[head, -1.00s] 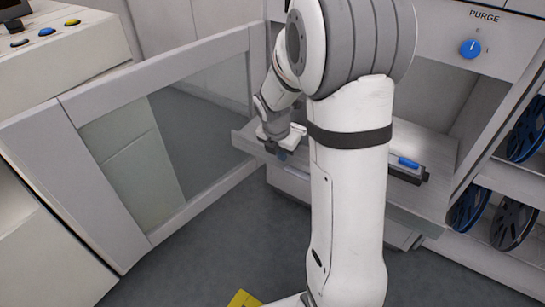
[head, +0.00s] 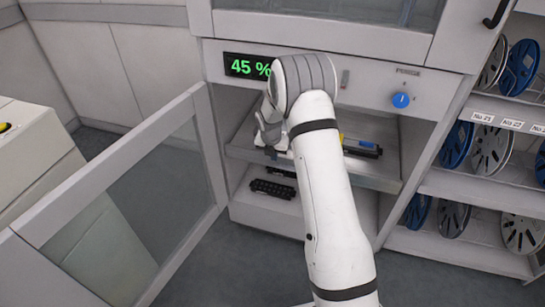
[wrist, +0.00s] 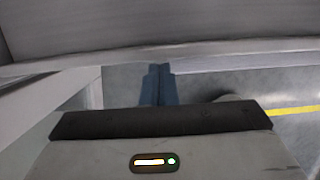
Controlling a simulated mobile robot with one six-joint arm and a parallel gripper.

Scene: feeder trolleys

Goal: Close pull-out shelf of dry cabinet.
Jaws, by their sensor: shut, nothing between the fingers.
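The dry cabinet (head: 225,130) stands ahead, with a green "45 %" display (head: 247,66). Its grey pull-out shelf (head: 378,181) lies in the open bay, its front edge near the cabinet's front. A dark item with blue and yellow parts (head: 361,147) lies on the shelf's right side. My gripper (head: 271,152) is at the left part of the shelf's front edge. In the wrist view its blue-grey fingers (wrist: 158,72) are shut together and empty, with tips at a pale edge. I cannot tell whether they touch it. My arm hides the shelf's middle.
The cabinet's glazed door (head: 135,195) stands open on the left. A lower level holds black trays (head: 273,188). A blue knob (head: 401,100) is on the panel above. A rack with reels (head: 491,150) stands at the right. Grey floor is clear before the cabinet.

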